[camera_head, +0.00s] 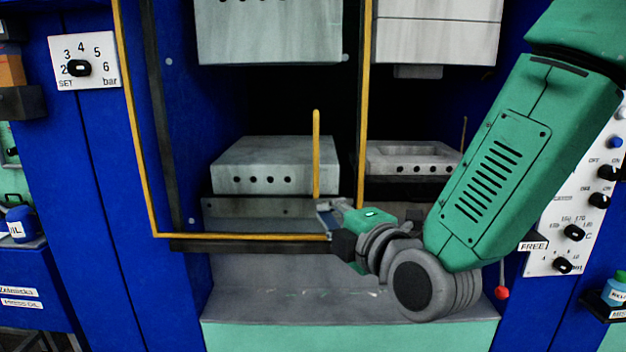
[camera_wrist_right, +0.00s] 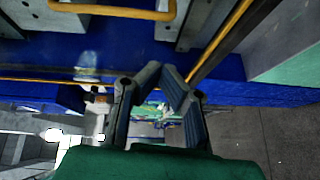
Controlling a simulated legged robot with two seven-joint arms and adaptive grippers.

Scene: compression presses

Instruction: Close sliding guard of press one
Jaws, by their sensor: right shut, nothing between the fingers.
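The sliding guard (camera_head: 133,130) shows as a yellow-edged frame in front of the left press opening in the head view. Its lower yellow edge runs toward my right gripper. A yellow upright bar (camera_head: 316,150), which looks like a handle, stands just above my right gripper (camera_head: 328,213); a yellow bar (camera_wrist_right: 115,11) also shows at the top of the wrist view. My right gripper is shut and empty near the guard's lower right corner. Its fingers show in the right wrist view (camera_wrist_right: 158,85), apart from the bar. I cannot tell whether it touches the frame. My left gripper is not in view.
Grey press blocks sit above (camera_head: 268,35) and below (camera_head: 275,165) in the left opening. A second press block (camera_head: 405,158) is to its right. Control panels stand at the left (camera_head: 85,60) and right (camera_head: 565,225). A grey ledge (camera_head: 300,303) lies below the gripper.

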